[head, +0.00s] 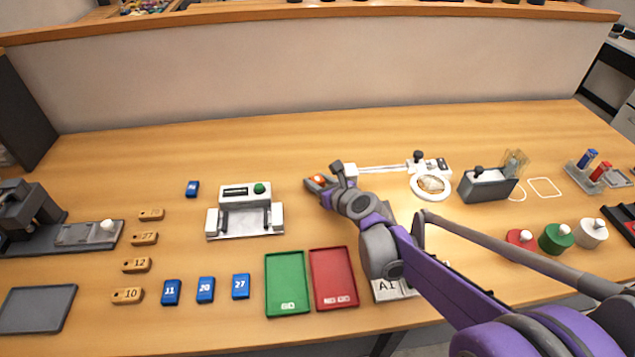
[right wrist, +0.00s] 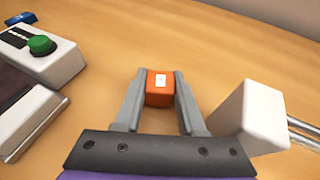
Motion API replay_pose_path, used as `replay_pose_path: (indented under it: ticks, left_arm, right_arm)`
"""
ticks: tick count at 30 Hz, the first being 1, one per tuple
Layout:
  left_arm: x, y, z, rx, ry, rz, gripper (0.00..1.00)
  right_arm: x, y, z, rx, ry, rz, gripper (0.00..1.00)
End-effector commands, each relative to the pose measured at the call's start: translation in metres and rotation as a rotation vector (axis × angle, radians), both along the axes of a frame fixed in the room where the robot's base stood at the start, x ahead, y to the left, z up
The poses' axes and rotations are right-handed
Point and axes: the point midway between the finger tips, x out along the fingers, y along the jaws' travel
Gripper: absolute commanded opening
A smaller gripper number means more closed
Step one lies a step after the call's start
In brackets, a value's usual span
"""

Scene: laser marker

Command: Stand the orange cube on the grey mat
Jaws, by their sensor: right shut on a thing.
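The orange cube (right wrist: 159,94) with a small white label sits between the fingers of my right gripper (right wrist: 157,98), which is shut on it. In the head view, the cube (head: 318,179) shows as a small orange patch at the tips of my right gripper (head: 320,183). I cannot tell whether the cube touches the table or hangs just above it. The grey mat (head: 38,309) lies flat and empty at the front left of the table, far from the gripper. My left gripper is not in view.
A white device with a green knob (head: 259,188) stands left of the gripper, and a white block (right wrist: 250,115) close on its right. Green (head: 287,284) and red (head: 333,279) trays lie in front. Several numbered blue and wooden tags lie between them and the mat.

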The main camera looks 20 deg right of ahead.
Motion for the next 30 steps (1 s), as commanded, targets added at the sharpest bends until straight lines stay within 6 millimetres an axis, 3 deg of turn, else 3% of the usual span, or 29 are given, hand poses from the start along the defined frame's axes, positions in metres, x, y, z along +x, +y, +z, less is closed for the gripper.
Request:
replay_pose_path:
  ticks: [11,12,16,27,30]
  left_arm:
    - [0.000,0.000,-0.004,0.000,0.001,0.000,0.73]
    - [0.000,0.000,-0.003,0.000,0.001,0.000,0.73]
    - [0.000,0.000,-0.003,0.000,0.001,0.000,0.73]
    - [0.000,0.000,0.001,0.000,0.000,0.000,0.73]
    - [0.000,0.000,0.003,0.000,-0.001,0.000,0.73]
  right_arm:
    - [0.000,0.000,-0.006,0.000,0.000,0.000,0.00]
    - [0.000,0.000,-0.005,0.000,0.000,0.000,0.44]
    - [0.000,0.000,-0.005,0.000,0.000,0.000,0.68]
    - [0.000,0.000,0.000,0.000,-0.001,0.000,0.69]
    - [-0.011,-0.002,0.005,0.000,-0.001,-0.002,0.69]
